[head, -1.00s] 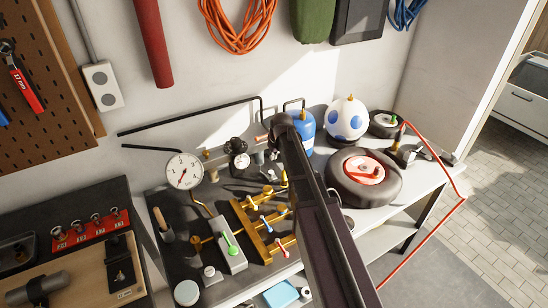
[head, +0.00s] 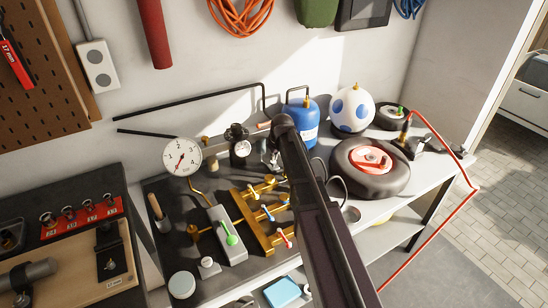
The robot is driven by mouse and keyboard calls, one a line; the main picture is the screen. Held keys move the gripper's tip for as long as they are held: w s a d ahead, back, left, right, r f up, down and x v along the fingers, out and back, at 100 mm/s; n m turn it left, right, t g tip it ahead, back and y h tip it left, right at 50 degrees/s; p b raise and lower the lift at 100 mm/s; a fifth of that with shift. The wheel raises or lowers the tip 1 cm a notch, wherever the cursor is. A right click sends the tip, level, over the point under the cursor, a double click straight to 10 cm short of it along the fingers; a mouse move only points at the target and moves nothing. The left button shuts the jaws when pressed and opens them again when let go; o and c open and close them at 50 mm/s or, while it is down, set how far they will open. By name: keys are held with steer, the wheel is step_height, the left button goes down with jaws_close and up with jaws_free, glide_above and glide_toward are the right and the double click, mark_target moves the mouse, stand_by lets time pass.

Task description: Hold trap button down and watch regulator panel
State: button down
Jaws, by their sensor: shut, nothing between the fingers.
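The regulator (head: 238,133) is a dark unit with a small round white gauge (head: 242,149), at the back of the bench near the wall. A larger white dial (head: 182,156) with a red needle stands to its left. A metallic part, perhaps the trap, shows right of the small gauge, partly covered by my arm. I cannot pick out the trap button. My dark arm crosses the middle of the head view from the lower right. My gripper does not show; it is likely hidden behind the arm, and contact with the button cannot be seen.
A red hose (head: 437,137) hangs off the right edge.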

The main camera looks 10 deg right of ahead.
steer(key=shift+f+b, duration=0.3)
steer(key=shift+f, duration=0.15)
steer(key=shift+f+b, duration=0.95)
steer(key=shift+r+p, duration=0.25)
steer(key=shift+p, duration=0.05)
stand_by(1.7)
steer(key=p+v, duration=0.4)
steer(key=shift+w+a+r, duration=0.2)
steer(key=shift+w+r, duration=0.15)
steer(key=a+p+v, duration=0.1)
steer(key=p+v, duration=0.8)
steer(key=shift+d, duration=0.5)
steer(key=shift+s, duration=0.1)
stand_by(0.9)
steer(key=s+m+g+h, duration=0.1)
steer(key=s+m+g, duration=0.2)
steer(key=s, duration=2.2)
steer(key=shift+s+a+f+m, duration=0.25)
steer(key=shift+a+f+m, duration=0.05)
steer(key=shift+a+f, duration=0.1)
